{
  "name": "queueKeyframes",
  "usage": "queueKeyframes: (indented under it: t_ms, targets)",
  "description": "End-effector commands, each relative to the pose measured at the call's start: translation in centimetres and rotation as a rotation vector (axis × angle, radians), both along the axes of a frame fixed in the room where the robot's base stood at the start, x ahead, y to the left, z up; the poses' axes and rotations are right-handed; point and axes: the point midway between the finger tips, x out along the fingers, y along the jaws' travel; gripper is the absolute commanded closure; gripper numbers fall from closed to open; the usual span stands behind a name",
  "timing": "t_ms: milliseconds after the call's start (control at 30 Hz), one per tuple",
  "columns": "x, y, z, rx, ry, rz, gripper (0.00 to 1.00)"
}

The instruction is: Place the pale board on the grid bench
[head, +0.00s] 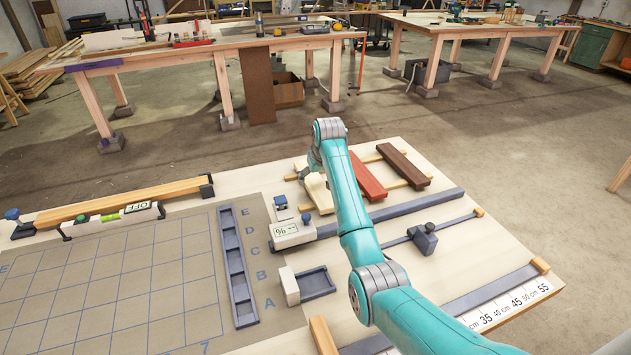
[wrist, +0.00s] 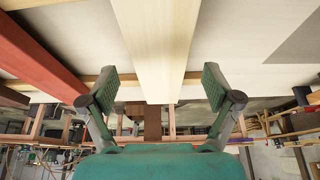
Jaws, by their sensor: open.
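The pale board (wrist: 158,45) runs lengthwise between the spread fingers of my gripper (wrist: 163,84) in the wrist view, with a gap on each side. In the head view the pale board (head: 318,190) lies on light cross strips, partly hidden by my arm. My gripper (head: 306,174) is at its far end, mostly hidden behind the arm there. The grid bench (head: 110,285) is at the lower left, a grey surface with blue grid lines and no board on it.
A red board (head: 368,180) and a dark brown board (head: 404,167) lie right of the pale one. A percent-marked block (head: 292,234), a long tray (head: 238,275) and a small tray (head: 314,283) stand between boards and grid.

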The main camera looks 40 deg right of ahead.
Motion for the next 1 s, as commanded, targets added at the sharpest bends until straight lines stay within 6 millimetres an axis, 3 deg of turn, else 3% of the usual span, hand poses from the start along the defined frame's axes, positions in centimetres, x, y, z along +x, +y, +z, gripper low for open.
queueKeyframes:
  t_ms: [300, 500, 1000]
  targets:
    - [-2.3, 0.6, 6.0, -0.001, -0.004, 0.0, 0.11]
    - [-3.4, 0.9, 8.5, 0.0, -0.002, -0.001, 0.11]
    - [-3.8, 1.1, 9.4, 0.0, 0.0, 0.0, 0.11]
